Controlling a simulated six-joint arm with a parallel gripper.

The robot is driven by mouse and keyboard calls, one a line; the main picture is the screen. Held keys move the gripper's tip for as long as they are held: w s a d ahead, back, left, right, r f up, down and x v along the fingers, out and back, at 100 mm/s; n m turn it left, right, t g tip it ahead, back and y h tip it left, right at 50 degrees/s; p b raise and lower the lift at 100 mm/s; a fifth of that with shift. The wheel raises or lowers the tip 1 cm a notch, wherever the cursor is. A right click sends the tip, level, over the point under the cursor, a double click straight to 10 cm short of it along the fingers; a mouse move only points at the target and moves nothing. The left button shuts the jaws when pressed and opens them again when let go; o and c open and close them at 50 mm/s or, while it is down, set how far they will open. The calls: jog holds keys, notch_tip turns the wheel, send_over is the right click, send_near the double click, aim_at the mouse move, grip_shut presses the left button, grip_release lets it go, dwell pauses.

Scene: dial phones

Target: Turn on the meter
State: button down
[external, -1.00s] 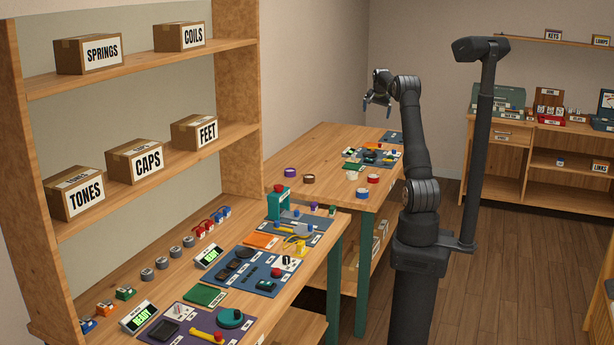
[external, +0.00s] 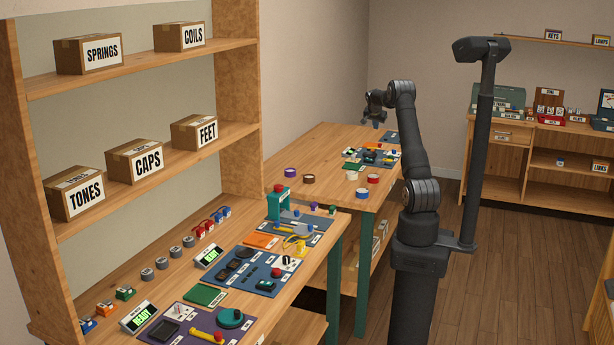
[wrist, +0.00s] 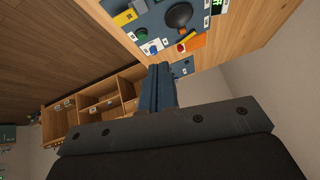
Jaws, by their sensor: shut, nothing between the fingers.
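I cannot tell for certain which item is the meter. My gripper (external: 376,123) hangs above the far end of the back table, pointing down, apart from the things on it. In the wrist view the fingers (wrist: 160,72) are shut together with nothing between them. Beyond them in that view is a blue mat (wrist: 155,25) with a dark round part (wrist: 179,15), a yellow block (wrist: 125,18) and a green knob (wrist: 140,34). Labels there are too small to read.
The back table's wooden top (external: 315,150) is mostly clear at left, with several coloured rings such as a purple one (external: 291,172). The front bench holds several mats and two lit displays reading READY (external: 139,316). A shelf with boxes (external: 135,160) stands at left.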

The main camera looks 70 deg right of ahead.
jog(key=w+f+t+h, duration=0.1)
jog(key=w+f, duration=0.2)
jog(key=f, duration=0.5)
jog(key=shift+w+d+f+n+h, duration=0.2)
jog(key=shift+d+n+h, duration=0.1)
jog(key=shift+h, duration=0.1)
send_over(369, 160)
jog(key=f, duration=0.4)
jog(key=a+f, duration=0.1)
jog(key=f, duration=0.2)
jog(key=shift+s, duration=0.1)
jog(key=shift+w+f, duration=0.25)
jog(key=shift+f, duration=1)
jog(key=shift+w+f, duration=0.15)
jog(key=shift+f, duration=0.55)
